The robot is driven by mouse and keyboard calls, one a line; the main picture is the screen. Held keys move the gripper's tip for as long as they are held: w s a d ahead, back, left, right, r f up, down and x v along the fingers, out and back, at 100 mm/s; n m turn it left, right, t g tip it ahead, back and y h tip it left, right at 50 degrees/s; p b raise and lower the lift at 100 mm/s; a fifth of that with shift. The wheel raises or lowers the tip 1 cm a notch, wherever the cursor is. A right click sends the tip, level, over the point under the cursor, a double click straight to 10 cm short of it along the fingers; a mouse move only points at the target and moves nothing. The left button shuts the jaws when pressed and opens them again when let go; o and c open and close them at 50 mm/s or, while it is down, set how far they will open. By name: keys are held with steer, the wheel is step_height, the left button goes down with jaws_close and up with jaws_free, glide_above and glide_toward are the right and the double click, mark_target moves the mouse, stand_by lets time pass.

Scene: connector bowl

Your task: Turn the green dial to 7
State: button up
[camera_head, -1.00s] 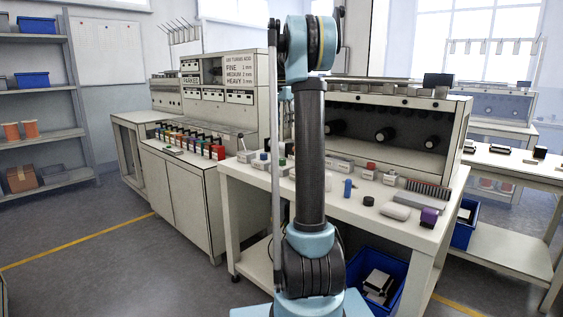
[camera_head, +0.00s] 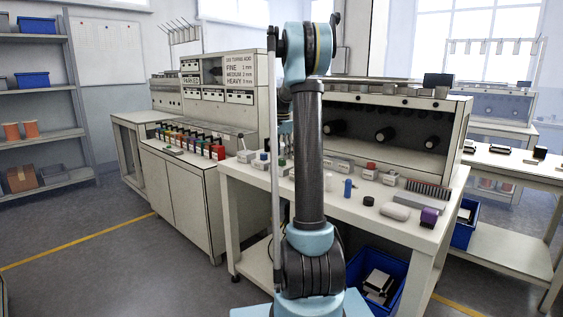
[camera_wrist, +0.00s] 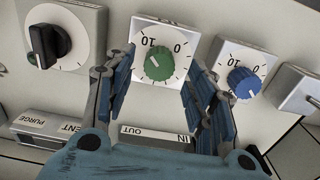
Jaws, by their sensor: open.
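The green dial (camera_wrist: 160,66) sits on a white square plate in the wrist view, with "10" and "0" printed above it. A pale mark shows on the upper left of its face; the number it points at is too small to read surely. My gripper (camera_wrist: 157,72) is open, its blue-padded fingers spread to the left and right of the dial. I cannot tell whether they touch it. In the head view, a small green spot on the bench looks like the green dial (camera_head: 282,162); my arm hides most of the gripper there.
In the wrist view, a black knob (camera_wrist: 44,46) stands left of the green dial and a blue dial (camera_wrist: 243,82) right of it, close to my right finger. "IN/OUT" and "PURGE" labels lie below. The white workbench (camera_head: 330,205) holds several other small controls.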

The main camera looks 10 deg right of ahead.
mark_target(282, 159)
steer(key=shift+f, duration=1.55)
steer(key=c, duration=1.1)
